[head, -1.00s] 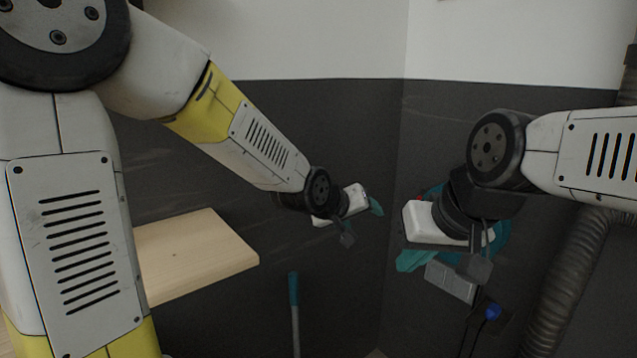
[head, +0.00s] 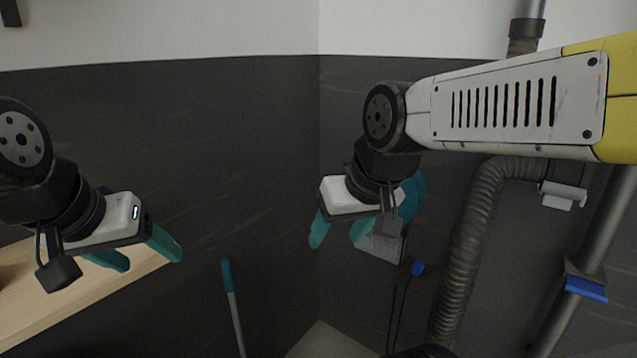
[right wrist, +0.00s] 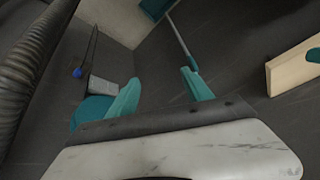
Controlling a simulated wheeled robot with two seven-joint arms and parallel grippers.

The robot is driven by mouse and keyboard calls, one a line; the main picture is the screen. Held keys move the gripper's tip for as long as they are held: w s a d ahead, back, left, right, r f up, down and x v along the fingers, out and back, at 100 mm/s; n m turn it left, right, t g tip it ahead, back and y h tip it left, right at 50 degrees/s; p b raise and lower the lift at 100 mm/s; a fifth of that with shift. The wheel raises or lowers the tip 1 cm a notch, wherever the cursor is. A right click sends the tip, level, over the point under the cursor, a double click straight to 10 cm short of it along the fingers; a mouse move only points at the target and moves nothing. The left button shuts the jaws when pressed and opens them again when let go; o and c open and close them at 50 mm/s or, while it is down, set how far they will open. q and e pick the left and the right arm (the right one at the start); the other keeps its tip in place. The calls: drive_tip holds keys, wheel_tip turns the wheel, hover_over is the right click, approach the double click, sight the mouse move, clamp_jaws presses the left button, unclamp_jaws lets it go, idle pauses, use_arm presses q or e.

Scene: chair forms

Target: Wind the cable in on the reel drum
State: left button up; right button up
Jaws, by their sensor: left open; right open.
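The reel drum (head: 413,196) is a teal round shape on the dark wall, largely hidden behind my right gripper (head: 340,232). A grey box (head: 380,246) shows just below it. The dark cable (head: 394,315) hangs below, beside a blue end piece (head: 418,268). My right gripper is open and empty, in front of the reel and left of it in the picture. In the right wrist view the teal reel (right wrist: 88,112) is partly behind the left finger, with the blue piece (right wrist: 78,72) above it. My left gripper (head: 137,252) is open and empty at far left.
A pale wooden board (head: 95,295) lies under my left gripper. A teal-topped pole (head: 232,300) stands near the wall corner. A ribbed hose (head: 470,250) and a metal pipe (head: 590,260) run right of the reel.

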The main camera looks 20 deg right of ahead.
drive_tip(key=w+d+f+n+g+h, duration=0.1)
drive_tip(key=w+d+f+n+h, duration=0.25)
drive_tip(key=d, duration=0.35)
drive_tip(key=w+d+f+n+g+h, duration=0.2)
drive_tip(key=w+d+f+n+h, duration=0.15)
drive_tip(key=d, duration=0.35)
drive_tip(key=w+d+f+n+g+h, duration=0.1)
drive_tip(key=w+d+f+n+h, duration=0.15)
drive_tip(key=w+d+h, duration=0.35)
drive_tip(key=w+n+t+h, duration=0.3)
drive_tip(key=w+n+t, duration=0.7)
drive_tip(key=w+n, duration=0.6)
drive_tip(key=shift+m, duration=0.45)
drive_tip(key=x, duration=0.7)
drive_tip(key=w+x, duration=0.1)
drive_tip(key=x, duration=0.3)
drive_tip(key=shift+w+a, duration=0.1)
drive_tip(key=shift+a, duration=0.05)
drive_tip(key=c, duration=1.1)
drive_tip(key=shift+c, duration=0.2)
